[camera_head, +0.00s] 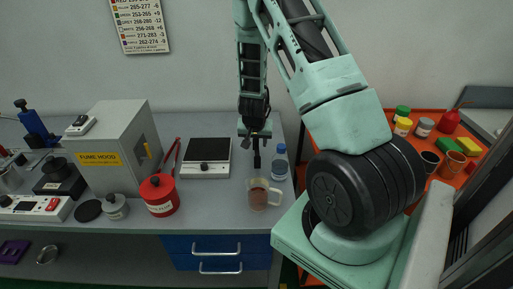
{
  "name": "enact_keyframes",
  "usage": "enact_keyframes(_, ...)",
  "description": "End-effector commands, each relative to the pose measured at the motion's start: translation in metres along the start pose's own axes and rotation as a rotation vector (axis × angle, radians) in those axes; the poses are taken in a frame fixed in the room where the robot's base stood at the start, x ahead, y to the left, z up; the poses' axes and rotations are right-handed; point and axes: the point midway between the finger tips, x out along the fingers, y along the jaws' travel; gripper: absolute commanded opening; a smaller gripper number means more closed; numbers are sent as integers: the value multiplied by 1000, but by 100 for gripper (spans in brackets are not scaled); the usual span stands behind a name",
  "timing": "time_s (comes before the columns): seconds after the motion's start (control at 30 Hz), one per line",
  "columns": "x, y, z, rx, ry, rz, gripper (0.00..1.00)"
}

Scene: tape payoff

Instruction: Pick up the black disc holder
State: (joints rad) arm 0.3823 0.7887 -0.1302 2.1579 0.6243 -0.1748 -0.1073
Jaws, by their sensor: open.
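A flat black disc (88,210), which looks like the black disc holder, lies on the grey bench top near its front edge at the left. A small grey-white lidded jar stands just right of it. My gripper (257,158) hangs pointing down over the right part of the bench, far to the right of the disc and behind a glass cup. Its fingers are seen nearly edge-on and nothing shows between them.
A grey fume hood box (113,147) stands behind the disc. A red canister (159,196), a black-topped scale (206,158), a cup of brown liquid (259,196) and a water bottle (280,163) stand rightward. An orange surface at right holds several containers.

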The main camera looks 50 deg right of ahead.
Motion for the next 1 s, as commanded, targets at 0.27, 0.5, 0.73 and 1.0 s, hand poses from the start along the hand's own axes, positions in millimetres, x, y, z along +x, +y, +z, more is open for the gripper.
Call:
enact_keyframes(0.27,9,0,0,1,1,-1,44)
enact_keyframes(0.5,9,0,0,1,1,0,0)
enact_keyframes(0.73,9,0,0,1,1,-1,0)
enact_keyframes(1.0,-2,-1,-5,-1,4,-1,0)
